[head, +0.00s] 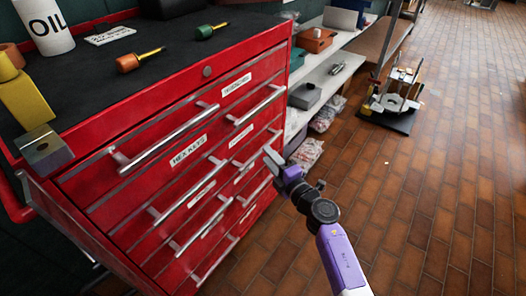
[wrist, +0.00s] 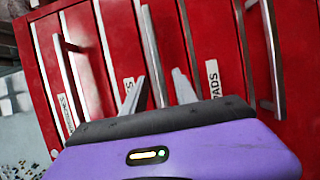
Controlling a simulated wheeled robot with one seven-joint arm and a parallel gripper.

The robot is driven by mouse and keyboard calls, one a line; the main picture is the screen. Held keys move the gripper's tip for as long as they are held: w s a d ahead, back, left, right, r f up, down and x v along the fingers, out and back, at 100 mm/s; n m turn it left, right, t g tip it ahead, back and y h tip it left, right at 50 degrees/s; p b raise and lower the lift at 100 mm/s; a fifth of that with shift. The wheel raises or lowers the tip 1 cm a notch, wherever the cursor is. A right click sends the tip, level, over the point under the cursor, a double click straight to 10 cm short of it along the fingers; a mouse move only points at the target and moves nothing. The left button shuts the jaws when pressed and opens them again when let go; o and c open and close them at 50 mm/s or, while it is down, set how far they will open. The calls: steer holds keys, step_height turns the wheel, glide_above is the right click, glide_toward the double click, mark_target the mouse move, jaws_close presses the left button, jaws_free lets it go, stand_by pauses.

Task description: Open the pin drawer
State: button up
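A red tool cabinet (head: 215,90) stands at the left with several drawers in two columns, each with a long metal bar handle. One label reads HEX KEYS (head: 188,150); most others are too small to read, and I cannot make out which drawer is the pin drawer. The drawers look shut. My gripper (head: 270,157) is in front of the right column. In the wrist view my gripper (wrist: 159,76) has its two fingers apart, with a bar handle (wrist: 152,50) showing between and beyond the tips. A label ending in PADS (wrist: 213,77) shows beside the right finger. Contact is unclear.
On the black cabinet top are an oil can (head: 45,27), two screwdriver-like tools with orange (head: 140,60) and green (head: 210,31) handles, and a yellow piece (head: 25,100). Shelves (head: 320,80) stand behind. The brick floor (head: 440,170) at right is mostly clear.

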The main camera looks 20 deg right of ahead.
steer(key=shift+b+x, duration=0.65)
steer(key=shift+x, duration=1.5)
jaws_close()
